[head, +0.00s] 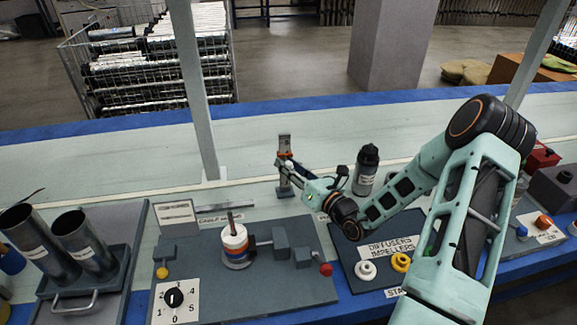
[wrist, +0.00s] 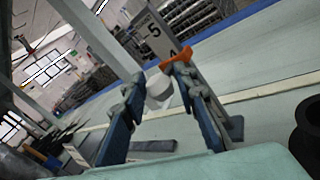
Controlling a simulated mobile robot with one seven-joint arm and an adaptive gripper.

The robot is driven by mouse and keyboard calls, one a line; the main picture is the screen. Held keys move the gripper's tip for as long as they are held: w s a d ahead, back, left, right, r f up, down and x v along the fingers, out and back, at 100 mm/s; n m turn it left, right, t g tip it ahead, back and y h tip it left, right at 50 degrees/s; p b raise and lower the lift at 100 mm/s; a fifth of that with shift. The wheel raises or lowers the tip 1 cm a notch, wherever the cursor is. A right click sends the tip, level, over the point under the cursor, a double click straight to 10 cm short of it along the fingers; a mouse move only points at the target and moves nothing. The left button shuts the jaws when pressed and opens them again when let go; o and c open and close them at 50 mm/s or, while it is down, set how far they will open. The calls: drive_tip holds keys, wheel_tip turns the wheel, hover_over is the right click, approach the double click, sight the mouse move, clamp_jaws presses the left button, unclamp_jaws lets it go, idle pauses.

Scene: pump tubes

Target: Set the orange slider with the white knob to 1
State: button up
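The slider post (head: 285,188) stands upright at the back of the bench in the head view, with an orange slider (head: 285,153) near its upper part. The wrist view shows the grey scale plate (wrist: 154,30) with a 5 at the top and part of a 4 below. The orange slider (wrist: 177,58) is low on the visible plate, close to the 4. Its white knob (wrist: 158,88) lies between the fingers of my gripper (wrist: 158,84). The fingers are apart; I cannot tell whether either touches the knob. My gripper (head: 291,171) is beside the post in the head view.
A grey board with a white-orange-blue stack (head: 235,243) and a dial (head: 174,298) lies in front of the post. A dark bottle (head: 366,170) stands right of my gripper. Metal tubes (head: 82,243) are at left. The strip behind the post is clear.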

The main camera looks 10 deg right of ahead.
drive_tip(key=shift+a, duration=0.1)
clamp_jaws()
wheel_tip(320, 180, down, 8)
drive_tip(key=b, duration=0.3)
drive_tip(key=shift+s+a+f+b, duration=0.1)
drive_tip(key=shift+f+b, duration=0.1)
drive_tip(key=shift+b, duration=0.1)
drive_tip(key=shift+o, duration=2.2)
unclamp_jaws()
